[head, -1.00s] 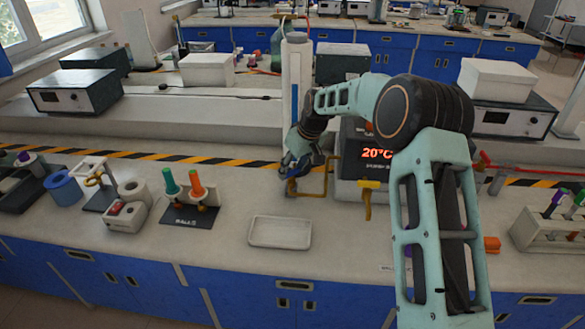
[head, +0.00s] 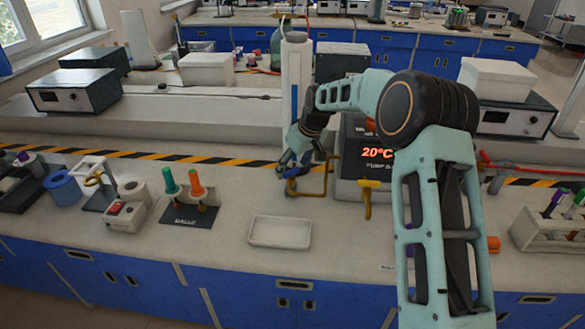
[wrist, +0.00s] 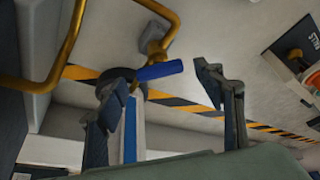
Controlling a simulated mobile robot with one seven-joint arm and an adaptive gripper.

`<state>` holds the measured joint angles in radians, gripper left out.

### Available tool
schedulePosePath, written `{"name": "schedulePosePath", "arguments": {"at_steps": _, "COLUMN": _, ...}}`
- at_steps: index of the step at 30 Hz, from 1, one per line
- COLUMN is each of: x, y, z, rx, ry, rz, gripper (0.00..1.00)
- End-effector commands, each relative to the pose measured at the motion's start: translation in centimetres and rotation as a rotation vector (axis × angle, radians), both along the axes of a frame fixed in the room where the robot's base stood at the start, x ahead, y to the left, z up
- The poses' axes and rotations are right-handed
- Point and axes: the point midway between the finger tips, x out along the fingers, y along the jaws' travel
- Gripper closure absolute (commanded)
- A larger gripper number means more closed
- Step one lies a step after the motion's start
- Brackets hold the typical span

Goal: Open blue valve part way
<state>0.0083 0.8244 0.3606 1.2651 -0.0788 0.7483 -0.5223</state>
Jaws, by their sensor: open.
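The blue valve handle (wrist: 160,70) is a short blue lever on a brass fitting (wrist: 155,38) in the wrist view. It lies crosswise, tilted slightly up to the right. My gripper (wrist: 168,88) is open, with one dark finger on each side of the lever. The left finger is close to the lever's inner end; I cannot tell whether they touch. The right finger stands apart from its free end. In the head view, my gripper (head: 288,160) is at the brass pipe (head: 318,190), in front of the white column (head: 296,80), and largely hides the valve.
A pump box (head: 352,150) reading 20°C stands right of the pipe, with a yellow handle (head: 367,198) in front. A white tray (head: 280,232) lies nearer the bench edge. A stand with green and orange handles (head: 190,213) is to the left.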

Motion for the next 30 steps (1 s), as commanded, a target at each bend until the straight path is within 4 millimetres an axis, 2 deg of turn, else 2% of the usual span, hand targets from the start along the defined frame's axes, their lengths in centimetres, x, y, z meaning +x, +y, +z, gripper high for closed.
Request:
{"name": "schedulePosePath", "arguments": {"at_steps": 9, "x": -1.8, "y": -1.8, "z": 6.2, "rx": -0.001, "ry": -0.002, "rz": 0.0, "gripper": 0.38}}
{"name": "schedulePosePath", "arguments": {"at_steps": 15, "x": -2.7, "y": -2.7, "z": 9.1, "rx": -0.001, "ry": -0.001, "rz": -0.001, "gripper": 0.38}}
{"name": "schedulePosePath", "arguments": {"at_steps": 21, "x": -3.1, "y": -2.9, "z": 10.1, "rx": 0.0, "ry": 0.001, "rz": 0.0, "gripper": 0.38}}
{"name": "schedulePosePath", "arguments": {"at_steps": 30, "x": -3.1, "y": -2.9, "z": 10.1, "rx": -0.001, "ry": 0.001, "rz": 0.0, "gripper": 0.38}}
